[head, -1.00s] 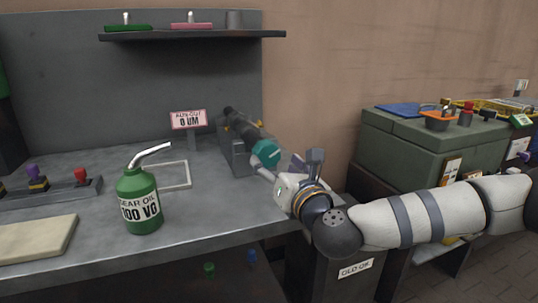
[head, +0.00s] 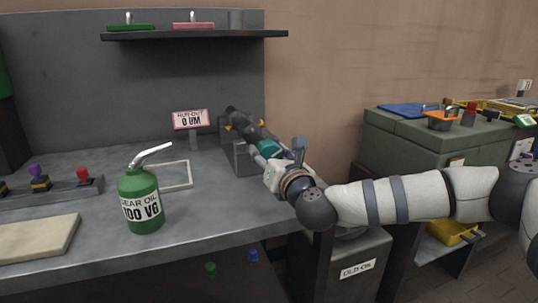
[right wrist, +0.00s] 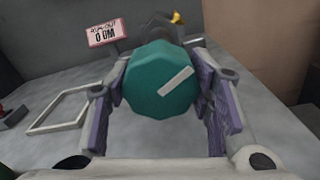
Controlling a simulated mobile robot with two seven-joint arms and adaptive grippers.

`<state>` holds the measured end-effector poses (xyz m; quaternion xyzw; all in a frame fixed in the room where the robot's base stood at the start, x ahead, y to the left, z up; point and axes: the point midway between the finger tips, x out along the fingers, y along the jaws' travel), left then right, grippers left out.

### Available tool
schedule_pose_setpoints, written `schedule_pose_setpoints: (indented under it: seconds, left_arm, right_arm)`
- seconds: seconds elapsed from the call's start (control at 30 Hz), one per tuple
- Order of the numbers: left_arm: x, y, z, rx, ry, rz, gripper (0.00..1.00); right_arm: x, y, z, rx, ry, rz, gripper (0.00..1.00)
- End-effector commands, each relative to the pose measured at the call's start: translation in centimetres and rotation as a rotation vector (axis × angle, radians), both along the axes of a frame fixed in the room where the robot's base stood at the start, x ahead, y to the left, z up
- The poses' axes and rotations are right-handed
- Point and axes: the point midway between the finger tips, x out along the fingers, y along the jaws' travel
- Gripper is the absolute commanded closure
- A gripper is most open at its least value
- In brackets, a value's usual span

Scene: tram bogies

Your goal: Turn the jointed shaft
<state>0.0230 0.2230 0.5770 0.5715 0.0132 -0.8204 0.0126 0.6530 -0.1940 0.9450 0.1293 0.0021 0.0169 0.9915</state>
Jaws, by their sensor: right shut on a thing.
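The jointed shaft (head: 243,124) is a dark grey bar with a yellow mark, lying in a grey support (head: 236,154) at the bench's right end. Its near end is a teal faceted knob (head: 268,146), which faces my right wrist camera (right wrist: 152,97). A white stripe on its face slants up to the right. My right gripper (head: 275,155) has its fingers on either side of the knob and is shut on it. In the right wrist view, the purple-padded fingers flank the knob. My left gripper is not in view.
A sign (head: 191,120) reading run-out 0 stands behind the support. A green gear oil can (head: 140,200), an empty pale frame (head: 176,178) and a beige pad (head: 38,239) are on the bench. A green cabinet (head: 420,140) stands to the right. The bench's front middle is clear.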

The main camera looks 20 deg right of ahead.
Motion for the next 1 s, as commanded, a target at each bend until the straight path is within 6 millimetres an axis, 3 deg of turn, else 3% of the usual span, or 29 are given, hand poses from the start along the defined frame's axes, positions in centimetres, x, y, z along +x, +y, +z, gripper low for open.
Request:
schedule_pose_setpoints:
  seconds: [0.37,1.0]
  left_arm:
    - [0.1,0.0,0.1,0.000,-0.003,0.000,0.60]
    - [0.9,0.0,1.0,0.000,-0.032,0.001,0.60]
  right_arm:
    - [0.0,0.0,0.1,-0.152,-0.006,0.001,0.80]
    - [0.0,0.0,0.2,-0.734,-0.028,-0.001,0.80]
